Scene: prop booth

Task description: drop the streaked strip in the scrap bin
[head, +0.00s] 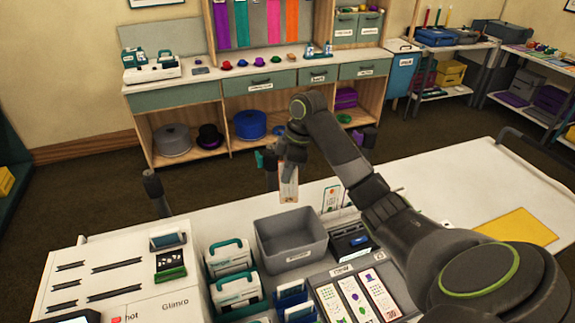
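My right gripper (291,163) is shut on a pale strip (288,188), which hangs upright below the fingers. The strip has a small dark mark near its lower end, but streaks are too small to make out. A grey open bin (264,243) stands on the white worktop, with a white label on its front too small to read. The strip is above and behind the bin's back rim, apart from it. The bin looks empty inside. My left gripper is not in view.
White and teal devices (230,258) stand left of the bin. A dark device (350,240) is close on its right. Picture cards (358,297) lie in front. A yellow sheet (516,226) lies on the clear right side. A cabinet counter (215,78) stands behind.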

